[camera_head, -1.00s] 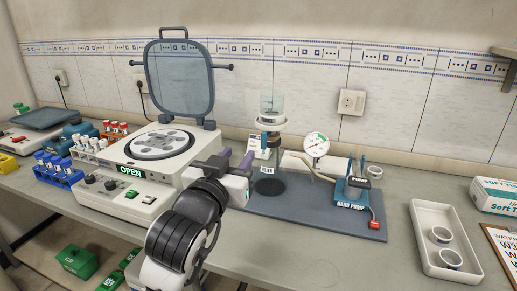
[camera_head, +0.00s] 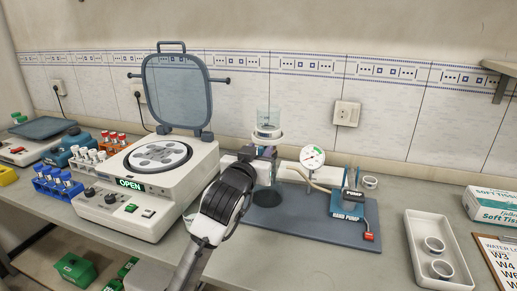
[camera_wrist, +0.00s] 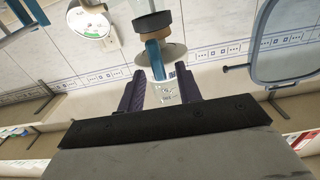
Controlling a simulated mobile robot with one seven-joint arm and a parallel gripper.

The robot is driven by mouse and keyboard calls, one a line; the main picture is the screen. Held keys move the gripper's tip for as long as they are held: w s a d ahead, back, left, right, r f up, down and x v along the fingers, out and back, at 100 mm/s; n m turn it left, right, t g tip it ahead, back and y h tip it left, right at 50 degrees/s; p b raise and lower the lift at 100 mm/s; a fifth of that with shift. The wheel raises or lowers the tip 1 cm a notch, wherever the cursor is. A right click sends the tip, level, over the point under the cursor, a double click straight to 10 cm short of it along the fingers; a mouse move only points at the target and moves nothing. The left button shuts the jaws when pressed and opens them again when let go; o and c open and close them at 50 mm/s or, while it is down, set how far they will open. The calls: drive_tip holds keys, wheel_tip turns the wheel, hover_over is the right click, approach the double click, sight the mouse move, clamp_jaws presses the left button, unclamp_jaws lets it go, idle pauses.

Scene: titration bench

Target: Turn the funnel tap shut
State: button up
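The glass funnel (camera_head: 268,118) stands upright in a pale ring-shaped holder above the blue-grey mat at the back of the bench. My gripper (camera_head: 266,152) is just below the holder in the head view, overlapping the funnel's lower part. In the wrist view my two dark purple fingers (camera_wrist: 160,92) are apart, and a pale labelled piece (camera_wrist: 166,94) shows between them. A blue upright part (camera_wrist: 155,58) and a grey disc (camera_wrist: 174,55) lie just beyond the fingertips. I cannot pick out the tap handle clearly, nor tell whether a finger touches anything.
A gauge (camera_head: 312,157) and a blue hand pump (camera_head: 348,203) stand to the right of the funnel. The open centrifuge (camera_head: 150,195) with its raised lid (camera_head: 178,90) is close on the left. A white tray (camera_head: 412,240) is at the right.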

drive_tip(key=shift+w, duration=0.1)
clamp_jaws()
idle(0.4)
drive_tip(key=shift+s+d+f+m+b, duration=0.1)
drive_tip(key=shift+d+f+m+b, duration=0.2)
drive_tip(key=shift+m+b, duration=2.2)
drive_tip(key=shift+s+d+f+m+b, duration=0.1)
drive_tip(key=shift+d+f+m+b, duration=0.25)
drive_tip(key=shift+m+b, duration=2.15)
drive_tip(key=shift+s+d+f+m+b, duration=0.2)
drive_tip(key=shift+m+b, duration=0.8)
drive_tip(key=shift+m, duration=3)
drive_tip(key=shift+w+f, duration=0.1)
